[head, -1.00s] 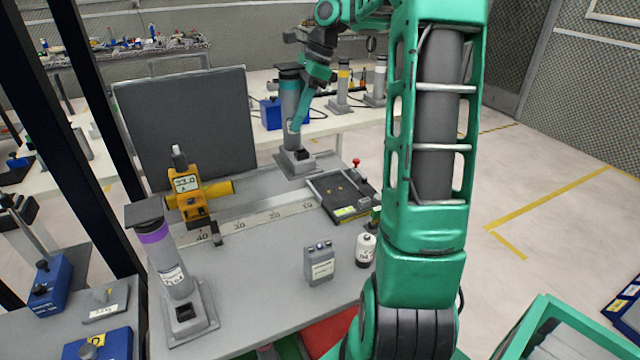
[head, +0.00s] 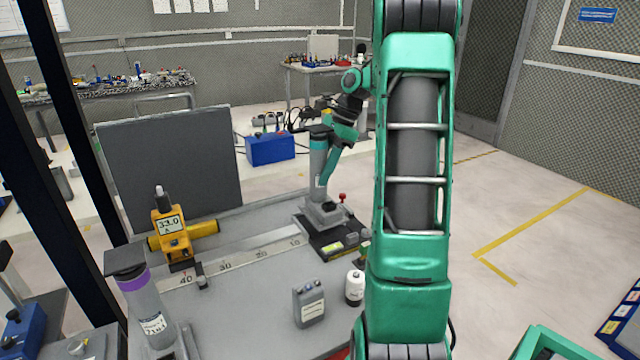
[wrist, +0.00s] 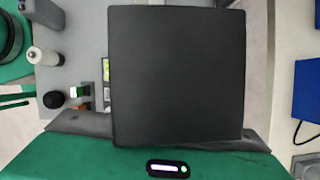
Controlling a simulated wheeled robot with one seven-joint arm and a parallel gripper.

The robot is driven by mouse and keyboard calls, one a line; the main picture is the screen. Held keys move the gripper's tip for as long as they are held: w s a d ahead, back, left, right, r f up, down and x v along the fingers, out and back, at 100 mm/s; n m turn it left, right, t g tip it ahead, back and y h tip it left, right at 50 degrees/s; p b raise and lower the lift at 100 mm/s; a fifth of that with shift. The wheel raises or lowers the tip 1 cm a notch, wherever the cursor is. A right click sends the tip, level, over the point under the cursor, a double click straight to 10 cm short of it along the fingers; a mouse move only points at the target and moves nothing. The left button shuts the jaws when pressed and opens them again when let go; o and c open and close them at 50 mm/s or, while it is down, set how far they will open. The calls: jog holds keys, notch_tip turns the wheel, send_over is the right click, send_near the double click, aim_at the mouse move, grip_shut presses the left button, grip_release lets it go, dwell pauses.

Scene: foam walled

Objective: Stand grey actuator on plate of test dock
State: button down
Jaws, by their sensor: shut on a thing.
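The grey actuator (head: 317,172), a tall grey cylinder with a teal band, a dark square top and a square foot, is upright. My gripper (head: 328,136) is shut on its upper part. In the wrist view, the actuator's black square top (wrist: 178,75) fills the middle and hides the fingertips and what lies below. The test dock (head: 338,251) is a dark flat unit with a yellow-green display and a red knob at the bench's right end. The actuator's foot is over the dock's plate and covers much of it; I cannot tell whether it touches.
A purple-banded actuator (head: 146,305) stands at front left. A yellow gauge (head: 172,230) stands by a ruler strip (head: 235,262). A grey box (head: 309,303) and a white bottle (head: 355,288) stand in front of the dock. A dark panel (head: 172,170) rises behind.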

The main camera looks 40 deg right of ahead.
jog(key=shift+f, duration=2)
jog(key=c, duration=1.1)
grip_release()
jog(key=v, duration=1.2)
